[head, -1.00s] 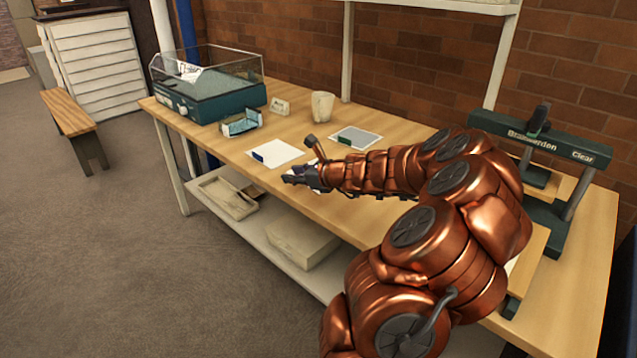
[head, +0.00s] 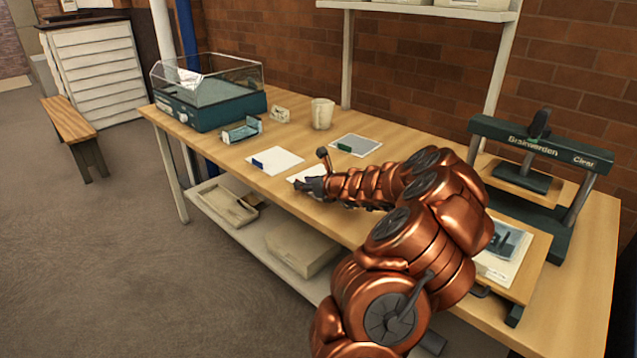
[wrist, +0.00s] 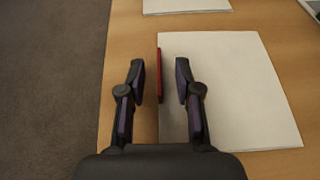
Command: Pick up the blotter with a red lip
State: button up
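The blotter with a red lip is a white sheet (wrist: 235,90) in the wrist view, with a thin red strip (wrist: 159,75) along its left edge. My gripper (wrist: 160,82) is open, one finger on each side of the red lip, apart from it. The right finger is over the sheet, the left over bare wood. In the head view this blotter (head: 304,173) is partly hidden by my gripper (head: 308,186), and its red lip cannot be made out.
A white blotter with a blue lip (head: 280,160) lies to the left and a grey one with a green lip (head: 358,143) behind. A cup (head: 322,114), a glass-topped case (head: 209,108) and a dark press frame (head: 540,143) stand on the wooden table (head: 215,152).

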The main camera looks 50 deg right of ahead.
jog(key=shift+w+f, duration=0.35)
jog(key=shift+w, duration=0.3)
grip_shut()
